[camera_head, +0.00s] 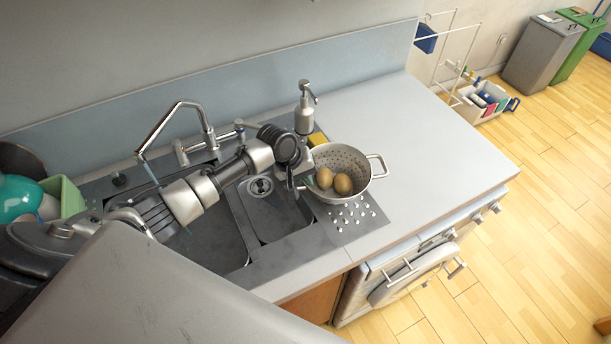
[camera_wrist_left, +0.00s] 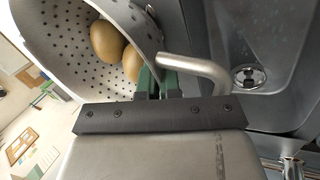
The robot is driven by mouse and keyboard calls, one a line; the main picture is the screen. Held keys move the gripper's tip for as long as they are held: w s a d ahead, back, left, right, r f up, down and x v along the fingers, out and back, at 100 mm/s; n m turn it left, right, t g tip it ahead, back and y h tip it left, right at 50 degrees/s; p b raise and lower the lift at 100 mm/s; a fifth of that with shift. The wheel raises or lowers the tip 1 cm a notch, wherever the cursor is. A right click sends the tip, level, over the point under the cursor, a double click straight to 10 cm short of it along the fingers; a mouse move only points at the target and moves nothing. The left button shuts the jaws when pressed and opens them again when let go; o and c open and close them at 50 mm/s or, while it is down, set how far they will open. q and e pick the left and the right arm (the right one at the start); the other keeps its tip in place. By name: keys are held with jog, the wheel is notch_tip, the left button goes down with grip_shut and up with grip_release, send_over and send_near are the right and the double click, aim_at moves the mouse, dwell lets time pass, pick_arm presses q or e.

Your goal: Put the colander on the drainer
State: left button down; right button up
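The colander (camera_head: 345,195) is a pale metal bowl with small holes and two loop handles, holding two brown, egg-shaped items (camera_head: 334,181). In the head view it is over the back of the drainer (camera_head: 362,222), the dark metal strip with holes right of the sink. I cannot tell whether it touches the drainer. My left gripper (camera_head: 297,184) is at the colander's left side. In the left wrist view, its green-padded fingers (camera_wrist_left: 158,84) are closed on the colander's rim (camera_wrist_left: 150,30) beside the bent handle (camera_wrist_left: 200,66). My right gripper is not in view.
The sink basins (camera_head: 272,216) lie left of the drainer, with a tap (camera_head: 207,128) behind. A soap dispenser (camera_head: 304,112) and a yellow sponge (camera_head: 318,138) stand behind the colander. The countertop (camera_head: 440,150) to the right is clear. A green container (camera_head: 66,194) is at the left.

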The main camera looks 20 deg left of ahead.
pick_arm(q)
jog(key=shift+w+f, duration=0.1)
jog(key=shift+f, duration=0.1)
dwell(0.5)
jog(key=c, duration=1.3)
grip_release()
jog(key=shift+o, duration=0.2)
jog(key=shift+f, duration=0.1)
jog(key=c, duration=0.4)
